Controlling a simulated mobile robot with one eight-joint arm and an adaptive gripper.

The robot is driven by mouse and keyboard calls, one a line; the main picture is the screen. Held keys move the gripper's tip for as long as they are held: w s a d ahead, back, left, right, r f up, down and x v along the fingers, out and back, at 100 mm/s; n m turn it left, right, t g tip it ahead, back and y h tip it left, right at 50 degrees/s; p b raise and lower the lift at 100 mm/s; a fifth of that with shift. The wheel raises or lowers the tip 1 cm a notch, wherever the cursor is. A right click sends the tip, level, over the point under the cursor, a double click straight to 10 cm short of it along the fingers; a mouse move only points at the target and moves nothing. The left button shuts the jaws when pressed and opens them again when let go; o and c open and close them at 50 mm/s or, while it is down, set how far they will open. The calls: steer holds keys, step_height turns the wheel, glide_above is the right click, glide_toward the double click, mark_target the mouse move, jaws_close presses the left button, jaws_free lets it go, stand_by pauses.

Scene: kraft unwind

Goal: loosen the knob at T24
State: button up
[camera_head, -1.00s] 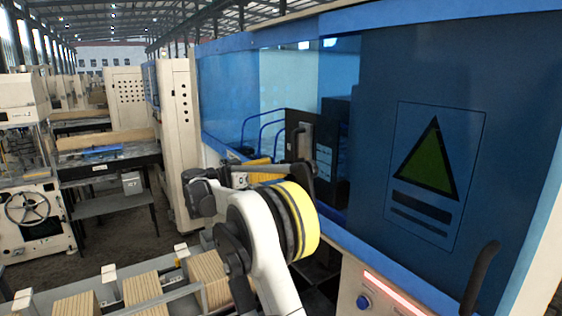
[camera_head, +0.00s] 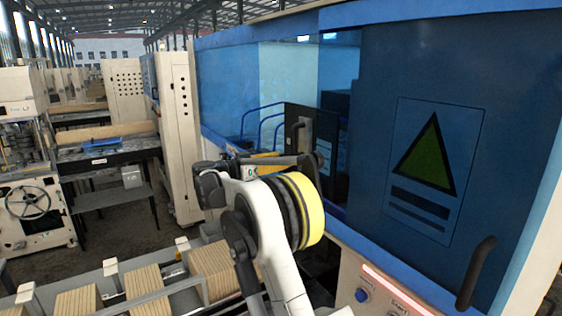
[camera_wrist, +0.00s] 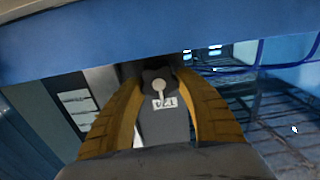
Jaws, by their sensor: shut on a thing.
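In the wrist view, the two yellow fingers of my gripper (camera_wrist: 158,92) reach forward and close in on a dark knob (camera_wrist: 156,75) with a pale round centre and stem. A small white label (camera_wrist: 163,103) on the grey piece below it seems to read T24, upside down. My gripper is shut on the knob, though the exact contact at the tips is hard to make out. In the head view my arm reaches into the machine opening, and the knob is hidden behind my arm.
A blue machine door (camera_head: 440,130) with a green triangle sign and a dark handle (camera_head: 477,272) stands at the right. A blue bar (camera_wrist: 150,40) crosses above the fingers. A conveyor with stacked kraft bundles (camera_head: 147,285) lies at lower left.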

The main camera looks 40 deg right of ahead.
steer(key=shift+f, duration=0.1)
steer(key=n+b, duration=0.2)
steer(key=shift+n+b, duration=0.3)
steer(key=shift+w+n+b, duration=0.15)
steer(key=shift+n+b, duration=0.7)
steer(key=shift+n, duration=0.65)
steer(key=o, duration=1.1)
steer(key=shift+o, duration=0.6)
steer(key=shift+d, duration=0.1)
